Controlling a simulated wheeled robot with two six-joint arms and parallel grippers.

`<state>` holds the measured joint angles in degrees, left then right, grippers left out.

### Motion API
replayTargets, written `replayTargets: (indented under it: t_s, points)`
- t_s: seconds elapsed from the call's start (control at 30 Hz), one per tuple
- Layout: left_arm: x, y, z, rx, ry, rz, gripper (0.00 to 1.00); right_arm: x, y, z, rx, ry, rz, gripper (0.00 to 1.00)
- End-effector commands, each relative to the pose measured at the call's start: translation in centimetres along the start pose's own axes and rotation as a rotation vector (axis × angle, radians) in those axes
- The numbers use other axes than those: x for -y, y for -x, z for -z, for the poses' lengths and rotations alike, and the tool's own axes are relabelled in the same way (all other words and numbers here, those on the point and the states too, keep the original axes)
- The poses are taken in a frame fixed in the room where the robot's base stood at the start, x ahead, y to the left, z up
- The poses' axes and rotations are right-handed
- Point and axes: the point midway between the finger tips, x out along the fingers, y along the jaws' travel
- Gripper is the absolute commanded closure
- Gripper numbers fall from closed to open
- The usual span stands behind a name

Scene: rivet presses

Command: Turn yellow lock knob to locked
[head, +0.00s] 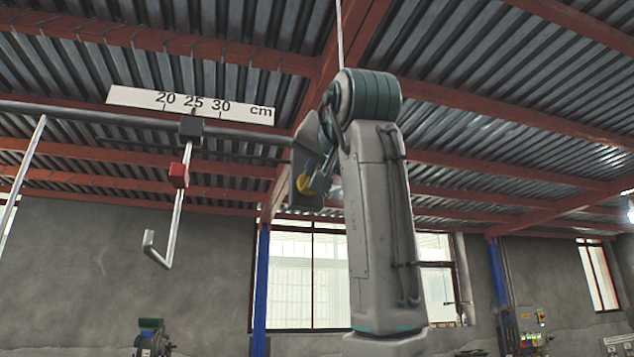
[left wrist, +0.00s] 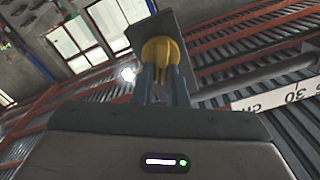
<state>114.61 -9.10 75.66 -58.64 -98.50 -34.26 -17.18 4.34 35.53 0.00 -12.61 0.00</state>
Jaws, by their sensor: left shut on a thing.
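The yellow lock knob (head: 305,184) shows at the left of my raised arm in the head view, in front of a grey plate (head: 300,158). In the left wrist view the knob (left wrist: 161,52) sits against the square grey plate (left wrist: 181,27). My left gripper (left wrist: 162,72) is shut on the knob, with one finger on each side of it. In the head view the left gripper (head: 318,181) is partly hidden by my arm. I cannot read any lock marking or tell the knob's turned position. My right gripper is not in view.
A horizontal grey pipe (head: 70,113) carries a white scale (head: 130,97) marked in cm. A green-topped machine (head: 151,326) stands low at the left.

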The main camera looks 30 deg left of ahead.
Motion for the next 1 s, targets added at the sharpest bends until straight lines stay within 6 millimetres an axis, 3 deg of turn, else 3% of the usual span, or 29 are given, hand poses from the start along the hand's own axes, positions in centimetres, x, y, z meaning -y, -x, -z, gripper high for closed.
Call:
replayTargets:
  t_s: [0.03,0.4,1.0]
  points:
    - [-0.2,0.0,-0.4,-0.002,-0.043,0.001,1.0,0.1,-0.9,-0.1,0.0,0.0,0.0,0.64]
    - [-0.5,0.0,-0.4,-0.001,-0.395,0.001,1.0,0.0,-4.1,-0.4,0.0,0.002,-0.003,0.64]
    - [-0.9,0.0,-0.6,-0.001,-0.917,0.001,1.0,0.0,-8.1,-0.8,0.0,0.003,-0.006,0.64]
